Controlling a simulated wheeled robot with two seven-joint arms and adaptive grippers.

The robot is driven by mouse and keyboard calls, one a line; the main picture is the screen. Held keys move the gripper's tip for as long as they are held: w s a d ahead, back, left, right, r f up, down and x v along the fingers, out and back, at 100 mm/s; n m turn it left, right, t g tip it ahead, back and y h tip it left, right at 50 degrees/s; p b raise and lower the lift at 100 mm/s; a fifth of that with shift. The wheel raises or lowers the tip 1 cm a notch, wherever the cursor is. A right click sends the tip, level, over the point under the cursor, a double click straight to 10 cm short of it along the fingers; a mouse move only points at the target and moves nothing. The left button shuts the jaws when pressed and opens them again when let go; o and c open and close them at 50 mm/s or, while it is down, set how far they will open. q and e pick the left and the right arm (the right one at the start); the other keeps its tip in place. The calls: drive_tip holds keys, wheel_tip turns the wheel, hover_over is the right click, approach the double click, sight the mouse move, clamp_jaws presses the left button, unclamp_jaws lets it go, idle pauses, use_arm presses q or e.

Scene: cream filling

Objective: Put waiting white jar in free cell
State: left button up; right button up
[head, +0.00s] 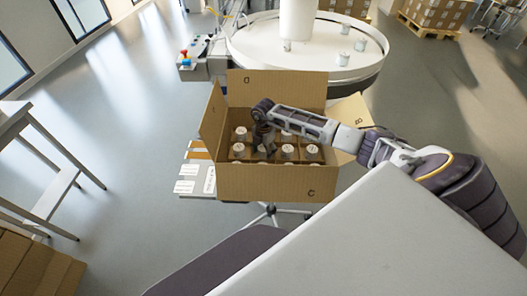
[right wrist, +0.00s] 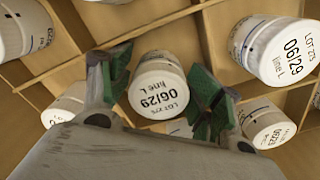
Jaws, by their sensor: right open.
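My right gripper (head: 263,147) is inside the open cardboard box (head: 262,184), among the white jars in its divided cells. In the right wrist view the gripper (right wrist: 160,88) has its two green-padded fingers apart, one on each side of a white jar (right wrist: 160,85) marked 06/29. That jar sits within the divider grid, and gaps show beside the pads. Other white jars stand in cells around it, one at upper right (right wrist: 278,50) and one at upper left (right wrist: 22,30). The arm and gripper hide some cells in the head view. My left gripper is out of view.
A round white turntable (head: 310,68) behind the box carries several white jars, one at its right (head: 360,45). The box flaps stand out around the opening, with a raised back flap (head: 277,88). A white table (head: 15,125) stands at left.

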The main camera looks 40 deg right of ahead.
drive_tip(key=shift+w+r, duration=0.1)
drive_tip(key=shift+r, duration=0.35)
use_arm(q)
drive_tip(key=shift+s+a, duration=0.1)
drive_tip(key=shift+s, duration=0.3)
use_arm(e)
wheel_tip(320, 180, up, 11)
idle(1.4)
